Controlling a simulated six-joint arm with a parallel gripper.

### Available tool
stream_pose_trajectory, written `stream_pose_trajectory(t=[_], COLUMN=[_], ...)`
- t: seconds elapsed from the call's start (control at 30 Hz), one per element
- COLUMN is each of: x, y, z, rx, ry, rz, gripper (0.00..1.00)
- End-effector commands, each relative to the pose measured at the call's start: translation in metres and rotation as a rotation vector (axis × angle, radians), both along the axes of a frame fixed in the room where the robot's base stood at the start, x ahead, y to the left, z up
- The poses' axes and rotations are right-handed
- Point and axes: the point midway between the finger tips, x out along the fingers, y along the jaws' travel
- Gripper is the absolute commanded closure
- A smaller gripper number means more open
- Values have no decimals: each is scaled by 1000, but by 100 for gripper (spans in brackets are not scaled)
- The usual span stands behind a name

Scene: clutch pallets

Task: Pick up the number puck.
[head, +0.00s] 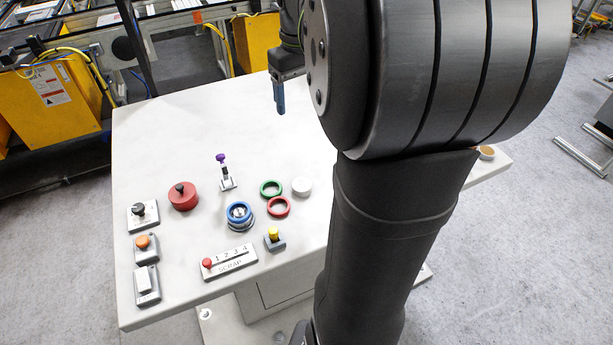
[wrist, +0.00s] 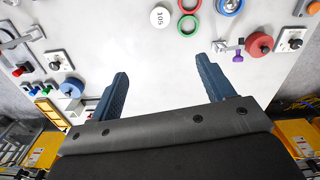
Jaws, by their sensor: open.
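The number puck is a small white round disc (head: 301,187) on the white table, just right of the green and red rings in the head view. In the wrist view the puck (wrist: 160,17) is near the top edge, and its printed number looks like 105. My gripper (wrist: 163,72) is open, with its two blue fingers spread and nothing between them. In the head view one blue finger of my gripper (head: 280,100) shows above the far part of the table, apart from the puck.
A green ring (head: 270,189) and a red ring (head: 278,207) lie close beside the puck. The table's far part is clear.

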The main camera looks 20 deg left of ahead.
Motion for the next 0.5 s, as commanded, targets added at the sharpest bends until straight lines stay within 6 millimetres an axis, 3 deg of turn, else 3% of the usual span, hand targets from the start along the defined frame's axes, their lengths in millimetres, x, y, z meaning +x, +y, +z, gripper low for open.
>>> stream_pose_trajectory(t=[0.03,0.1,0.2,0.5], x=[-1,-3,-5,-7], y=[0,0,-1,-2], z=[-25,-52,-80,-131], rx=[-4,-4,-1,-1], ry=[8,8,4,5], rz=[66,158,256,312], gripper=[26,26,26,26])
